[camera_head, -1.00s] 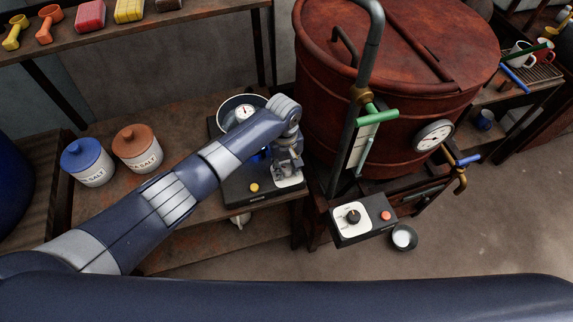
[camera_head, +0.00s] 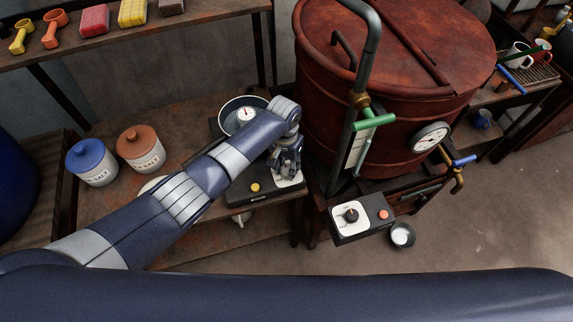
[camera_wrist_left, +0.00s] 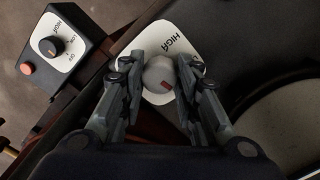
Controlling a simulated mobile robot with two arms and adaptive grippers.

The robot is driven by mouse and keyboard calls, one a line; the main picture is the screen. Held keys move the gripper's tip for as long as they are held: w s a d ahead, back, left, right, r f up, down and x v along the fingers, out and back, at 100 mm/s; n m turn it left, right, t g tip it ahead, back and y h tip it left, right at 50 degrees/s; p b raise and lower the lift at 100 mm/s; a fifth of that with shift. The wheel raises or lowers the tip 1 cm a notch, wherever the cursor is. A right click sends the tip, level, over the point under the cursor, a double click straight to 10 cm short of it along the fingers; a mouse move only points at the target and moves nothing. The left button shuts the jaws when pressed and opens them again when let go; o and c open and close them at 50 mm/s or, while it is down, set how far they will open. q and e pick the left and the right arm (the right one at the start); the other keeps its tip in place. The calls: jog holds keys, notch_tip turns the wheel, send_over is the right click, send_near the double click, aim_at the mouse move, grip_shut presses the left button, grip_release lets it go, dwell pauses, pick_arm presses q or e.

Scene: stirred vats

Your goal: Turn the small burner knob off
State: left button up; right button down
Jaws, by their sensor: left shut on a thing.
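The small burner (camera_head: 237,196) is a dark box on the bench with a yellow button (camera_head: 255,187) and a white dial plate. In the left wrist view its knob (camera_wrist_left: 160,76) is pale grey with a red mark, in front of the white plate (camera_wrist_left: 166,39) lettered "HIGH" in part. My left gripper (camera_head: 287,170) is over the plate, its fingers on both sides of the knob, shut on it. In the head view the gripper hides the knob. My right gripper is not in view.
A pan (camera_head: 236,108) with a thermometer (camera_head: 245,114) sits on the burner behind my arm. To the right stand a big red vat (camera_head: 385,95) and another control box (camera_head: 348,229) with a black knob. Two salt jars (camera_head: 91,166) are at the left.

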aim_at(286, 168)
pick_arm(q)
jog(key=shift+m, duration=0.9)
jog(key=o, duration=1.1)
jog(key=shift+r, duration=0.1)
notch_tip(286, 168, up, 12)
jog(key=shift+w+a+f, duration=0.1)
jog(key=shift+a+f, duration=0.05)
